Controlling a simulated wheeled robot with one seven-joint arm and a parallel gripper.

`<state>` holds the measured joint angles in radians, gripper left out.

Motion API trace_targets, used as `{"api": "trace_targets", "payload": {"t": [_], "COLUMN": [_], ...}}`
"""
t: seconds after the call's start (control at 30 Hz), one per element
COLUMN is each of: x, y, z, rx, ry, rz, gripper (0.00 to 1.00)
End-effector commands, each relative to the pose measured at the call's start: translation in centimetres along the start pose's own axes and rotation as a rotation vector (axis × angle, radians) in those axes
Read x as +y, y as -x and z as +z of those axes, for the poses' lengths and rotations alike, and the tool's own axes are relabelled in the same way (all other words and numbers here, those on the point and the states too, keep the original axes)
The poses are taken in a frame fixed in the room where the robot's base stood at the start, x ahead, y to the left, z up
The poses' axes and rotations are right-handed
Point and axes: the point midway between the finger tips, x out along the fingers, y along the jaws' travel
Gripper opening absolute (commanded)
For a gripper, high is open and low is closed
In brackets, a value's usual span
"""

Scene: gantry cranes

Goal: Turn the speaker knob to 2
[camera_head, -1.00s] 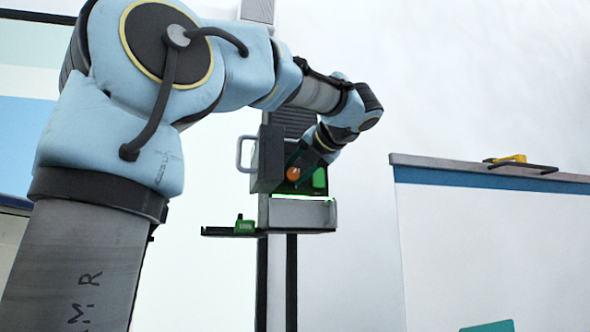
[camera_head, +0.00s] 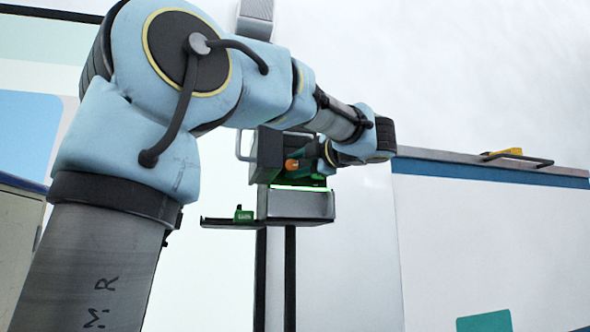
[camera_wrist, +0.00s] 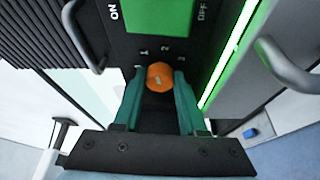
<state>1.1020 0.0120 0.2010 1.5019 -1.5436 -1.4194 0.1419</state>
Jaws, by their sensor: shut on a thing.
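The speaker knob (camera_wrist: 160,77) is a small orange dial on a dark panel (camera_wrist: 140,47). Small marks that look like 1, 2 and 3 are printed in an arc beyond it. In the wrist view my gripper (camera_wrist: 160,90) has its two teal fingers on either side of the knob, shut on it. Which mark the knob points to is too small to tell. In the head view the knob (camera_head: 291,165) shows on the front of the grey-black box (camera_head: 268,150), with my gripper (camera_head: 299,163) at it, partly hidden by my arm.
A green block (camera_wrist: 158,15) lies between the ON and OFF labels. Grey handles (camera_wrist: 82,35) (camera_wrist: 287,68) stand out on both sides. A thin shelf (camera_head: 228,222) with a small green item juts left below the box. A white board (camera_head: 490,235) stands at right.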

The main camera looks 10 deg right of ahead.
Motion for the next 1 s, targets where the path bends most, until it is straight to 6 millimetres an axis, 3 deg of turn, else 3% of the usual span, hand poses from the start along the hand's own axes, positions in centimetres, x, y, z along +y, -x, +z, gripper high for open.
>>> {"api": "trace_targets", "payload": {"t": [0.4, 1.0], "x": [-0.4, -0.35], "y": [0.04, 0.04], "z": [0.06, 0.04], "rx": [-0.002, -0.003], "ry": [-0.247, -0.316], "rz": [0.101, 0.129], "gripper": [0.0, 0.0]}}
